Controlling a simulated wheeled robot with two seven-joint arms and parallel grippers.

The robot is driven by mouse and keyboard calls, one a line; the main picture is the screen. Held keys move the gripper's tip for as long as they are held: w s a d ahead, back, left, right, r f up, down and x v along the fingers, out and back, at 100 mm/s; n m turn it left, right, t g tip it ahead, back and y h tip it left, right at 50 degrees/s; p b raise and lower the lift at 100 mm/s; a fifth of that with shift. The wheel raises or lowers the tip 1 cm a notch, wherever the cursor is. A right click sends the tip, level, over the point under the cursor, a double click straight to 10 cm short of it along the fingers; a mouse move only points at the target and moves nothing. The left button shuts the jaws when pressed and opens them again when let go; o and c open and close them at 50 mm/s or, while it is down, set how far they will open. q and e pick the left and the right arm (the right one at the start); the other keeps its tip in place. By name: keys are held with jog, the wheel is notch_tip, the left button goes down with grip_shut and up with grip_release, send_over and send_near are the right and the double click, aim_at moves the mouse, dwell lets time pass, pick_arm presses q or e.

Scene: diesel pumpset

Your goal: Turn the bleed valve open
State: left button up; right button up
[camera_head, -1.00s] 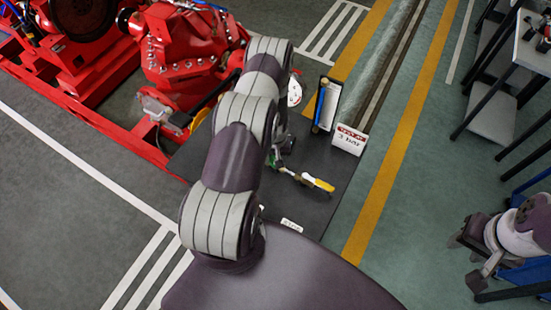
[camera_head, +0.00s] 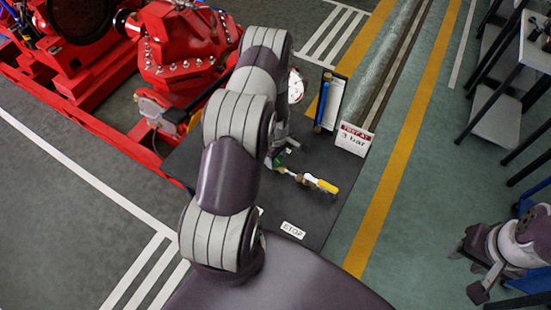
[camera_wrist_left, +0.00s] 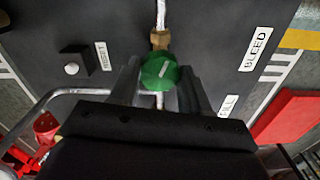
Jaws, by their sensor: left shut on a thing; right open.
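A round green knob (camera_wrist_left: 159,72) with a white line across its face sits on a brass fitting in the left wrist view, near the BLEED label (camera_wrist_left: 256,49). My left gripper (camera_wrist_left: 158,90) has its fingers on both sides of the knob and is shut on it. The white line is tilted, running up to the right. In the head view, my left arm partly hides the panel (camera_head: 325,215), and only a bit of green (camera_head: 280,158) shows by the left gripper. My right gripper (camera_head: 473,272) is open and empty at the far right, away from the panel.
A yellow-handled lever (camera_head: 322,185) lies right of the left gripper. A gauge (camera_head: 295,86), a blue tube board (camera_head: 329,103) and a "TEST AT 3 bar" sign (camera_head: 354,139) stand behind. A red pump (camera_head: 185,45) is at the upper left.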

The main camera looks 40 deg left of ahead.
pick_arm(q)
jog(key=n+b, duration=0.2)
jog(key=n, duration=0.3)
jog(key=shift+w+r+n+b, duration=0.1)
jog(key=shift+n+b, duration=0.3)
jog(key=shift+n, duration=1.2)
jog(key=o, duration=1)
jog(key=shift+o, duration=0.3)
jog(key=shift+d, duration=0.1)
jog(key=shift+r, duration=0.1)
